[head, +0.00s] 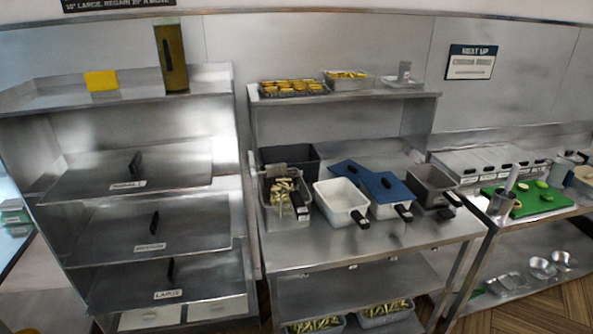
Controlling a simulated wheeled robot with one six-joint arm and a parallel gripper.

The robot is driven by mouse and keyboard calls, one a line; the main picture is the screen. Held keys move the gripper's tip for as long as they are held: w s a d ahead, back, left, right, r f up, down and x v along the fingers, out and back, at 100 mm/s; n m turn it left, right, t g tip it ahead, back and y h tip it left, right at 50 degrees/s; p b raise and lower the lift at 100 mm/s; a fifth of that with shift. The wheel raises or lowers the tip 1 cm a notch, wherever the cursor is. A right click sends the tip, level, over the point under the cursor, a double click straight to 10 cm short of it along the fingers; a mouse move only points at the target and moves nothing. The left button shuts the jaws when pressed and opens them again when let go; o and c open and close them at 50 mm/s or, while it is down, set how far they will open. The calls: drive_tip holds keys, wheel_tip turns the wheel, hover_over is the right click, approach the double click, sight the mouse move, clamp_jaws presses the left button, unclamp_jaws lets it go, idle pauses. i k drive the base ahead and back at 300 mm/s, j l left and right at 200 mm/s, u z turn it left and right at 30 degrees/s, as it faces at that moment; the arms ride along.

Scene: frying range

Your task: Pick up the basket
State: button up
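A wire basket (283,210) with pale cut fries in it stands at the left of the middle steel counter, its black handle pointing to the front. To its right stand a white container (341,200), a second pale container (388,210) partly under blue lids, and a grey metal container (433,182), all with black handles. I cannot tell whether any of these also counts as a basket. My gripper is not in view.
Blue lids (383,187) lie over the containers. A dark bin (290,160) stands behind the fries basket. The middle counter (330,252) is bare along its front. A green board (535,198) with cut vegetables lies at right. Labelled steel shelves (140,235) stand at left.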

sight(285, 200)
drive_tip(key=i+l, duration=0.1)
drive_tip(key=i, duration=0.3)
drive_tip(key=i+l+u, duration=0.1)
drive_tip(key=i, duration=0.3)
drive_tip(key=i+l, duration=0.15)
drive_tip(key=i, duration=0.2)
